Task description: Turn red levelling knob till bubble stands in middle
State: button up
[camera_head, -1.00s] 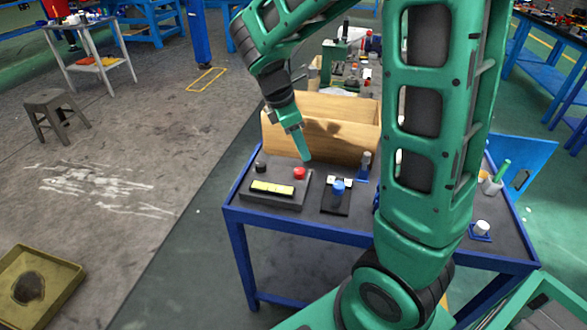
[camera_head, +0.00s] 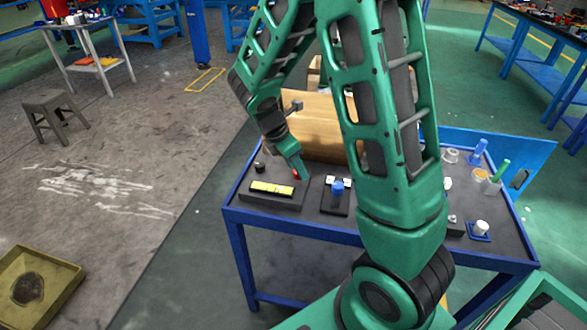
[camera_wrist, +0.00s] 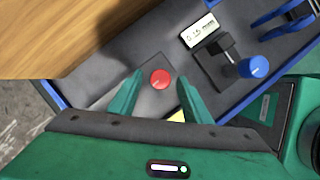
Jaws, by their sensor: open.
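The red levelling knob (camera_wrist: 160,79) sits on a dark base plate (camera_head: 268,202) on the bench. In the head view the knob (camera_head: 295,174) is mostly hidden behind my gripper (camera_head: 300,175). In the wrist view my gripper (camera_wrist: 157,100) is open, its green fingers on either side of the knob; I cannot tell whether they touch it. The yellow level vial (camera_head: 271,188) lies at the front of the plate. Its bubble is too small to place. A black knob (camera_head: 260,167) stands at the plate's left rear.
A blue-knobbed fixture (camera_head: 338,189) stands close to the right of the plate; its blue knob also shows in the wrist view (camera_wrist: 254,67). A wooden box (camera_head: 312,125) stands behind. Cups, white parts and a blue panel (camera_head: 500,150) are at the bench's right.

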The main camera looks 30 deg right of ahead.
jog(key=shift+d+f, duration=0.15)
jog(key=shift+f, duration=0.25)
